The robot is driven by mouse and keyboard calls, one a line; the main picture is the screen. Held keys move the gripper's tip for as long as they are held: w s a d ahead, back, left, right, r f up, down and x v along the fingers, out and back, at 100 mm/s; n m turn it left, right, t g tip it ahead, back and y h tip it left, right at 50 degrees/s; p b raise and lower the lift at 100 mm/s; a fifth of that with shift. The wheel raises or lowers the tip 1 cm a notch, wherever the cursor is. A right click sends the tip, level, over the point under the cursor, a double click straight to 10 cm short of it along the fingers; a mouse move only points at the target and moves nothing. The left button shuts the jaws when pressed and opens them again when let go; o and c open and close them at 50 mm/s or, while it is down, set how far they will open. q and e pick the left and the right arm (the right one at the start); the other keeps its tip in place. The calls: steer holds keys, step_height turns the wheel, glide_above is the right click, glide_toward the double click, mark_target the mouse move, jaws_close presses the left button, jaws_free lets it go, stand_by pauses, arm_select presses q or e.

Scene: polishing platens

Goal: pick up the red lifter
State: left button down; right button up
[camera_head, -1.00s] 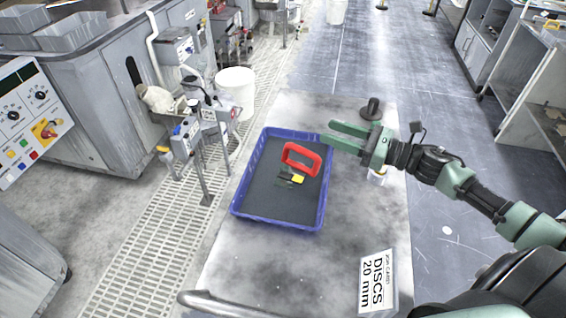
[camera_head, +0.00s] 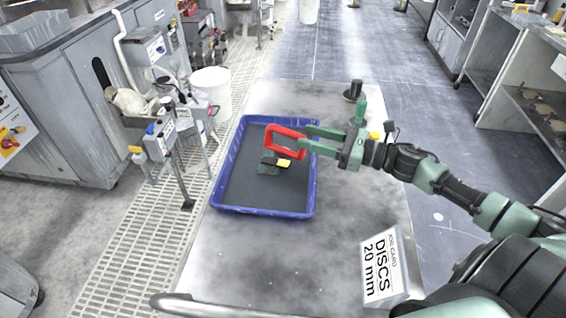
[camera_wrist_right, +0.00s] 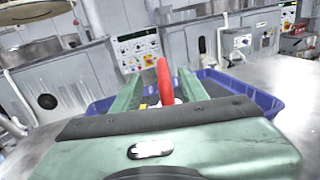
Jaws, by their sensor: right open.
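The red lifter (camera_head: 283,132) is a red loop-shaped handle standing in the blue tray (camera_head: 262,213). A dark and yellow part shows at its foot. My right gripper (camera_head: 304,138) is open at the tray's right side, its fingertips at the right part of the handle. In the right wrist view the red handle (camera_wrist_right: 164,82) stands upright between the two green fingers (camera_wrist_right: 160,88). I cannot tell whether either finger touches it. The lower part of the lifter is hidden behind the gripper body there. My left gripper is not in view.
The tray stands on a grey metal table (camera_head: 260,250). A job card reading DISCS 20 mm (camera_head: 382,268) stands at the front right. The table's front is mostly clear.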

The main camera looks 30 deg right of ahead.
mark_target(273, 129)
steer(key=shift+f+b+x, duration=0.1)
steer(key=shift+b+x, duration=0.2)
steer(key=shift+x, duration=0.7)
steer(key=shift+f+b+x, duration=0.15)
steer(key=shift+b+x, duration=0.15)
steer(key=shift+x, duration=0.7)
steer(key=shift+p+x, duration=0.3)
steer(key=shift+x, duration=1.65)
steer(key=shift+w+d+f, duration=0.1)
jaws_close()
steer(key=shift+w+r, duration=0.1)
steer(key=shift+r, duration=0.15)
